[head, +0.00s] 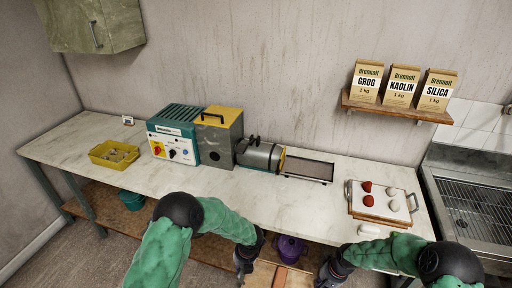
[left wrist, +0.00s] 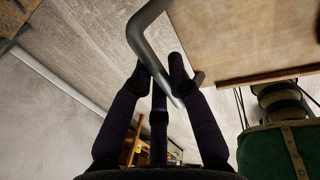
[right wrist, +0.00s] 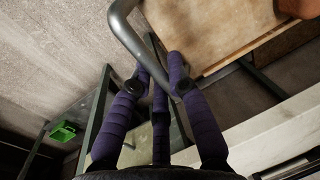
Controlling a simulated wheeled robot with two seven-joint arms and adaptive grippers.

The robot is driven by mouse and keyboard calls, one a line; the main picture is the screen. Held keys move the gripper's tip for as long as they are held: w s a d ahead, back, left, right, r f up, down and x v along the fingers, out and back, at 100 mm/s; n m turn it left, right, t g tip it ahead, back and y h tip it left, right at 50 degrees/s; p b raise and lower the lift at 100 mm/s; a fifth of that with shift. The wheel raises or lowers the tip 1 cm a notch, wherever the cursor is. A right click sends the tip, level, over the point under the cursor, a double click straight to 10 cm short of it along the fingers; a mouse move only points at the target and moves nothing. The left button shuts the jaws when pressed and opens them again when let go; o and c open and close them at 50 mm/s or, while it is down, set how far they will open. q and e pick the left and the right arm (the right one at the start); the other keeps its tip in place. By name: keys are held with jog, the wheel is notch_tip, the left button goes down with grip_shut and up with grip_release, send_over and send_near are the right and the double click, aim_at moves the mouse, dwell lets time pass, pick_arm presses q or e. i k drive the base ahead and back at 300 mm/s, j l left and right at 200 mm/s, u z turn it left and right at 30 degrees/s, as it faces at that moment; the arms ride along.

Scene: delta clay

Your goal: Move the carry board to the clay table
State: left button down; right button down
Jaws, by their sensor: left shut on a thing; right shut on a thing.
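The carry board (head: 262,273) is a pale wooden board at the bottom of the head view, in front of the long clay table (head: 310,215). A reddish-brown block (head: 280,276) lies on it. My left gripper (head: 243,266) is shut on a grey bar handle (left wrist: 140,35) at one end of the board (left wrist: 245,40). My right gripper (head: 326,275) is shut on the other handle (right wrist: 122,22); the board (right wrist: 205,35) and part of the block (right wrist: 301,8) show there. The board's near part is cut off in the head view.
A handled tray (head: 357,212) with red and white lumps stands at the table's right end. A roller machine (head: 260,155), control box (head: 178,140) and yellow bin (head: 113,153) stand along the table. The front middle top is clear. A purple pot (head: 290,248) sits low; a sink (head: 475,205) is right.

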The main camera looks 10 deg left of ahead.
aim_at(67, 146)
jog(key=j, duration=1.3)
jog(key=i+j+u, duration=0.1)
jog(key=j, duration=1.2)
jog(key=i+j+u, duration=0.1)
jog(key=j, duration=0.55)
jog(key=i+j, duration=0.1)
jog(key=j, duration=0.55)
jog(key=i+j, duration=0.1)
jog(key=j, duration=0.55)
jog(key=i+j, duration=0.1)
jog(key=j, duration=0.65)
jog(key=i+j+u, duration=0.1)
jog(key=j, duration=0.25)
jog(key=i+j, duration=0.15)
jog(key=j, duration=0.25)
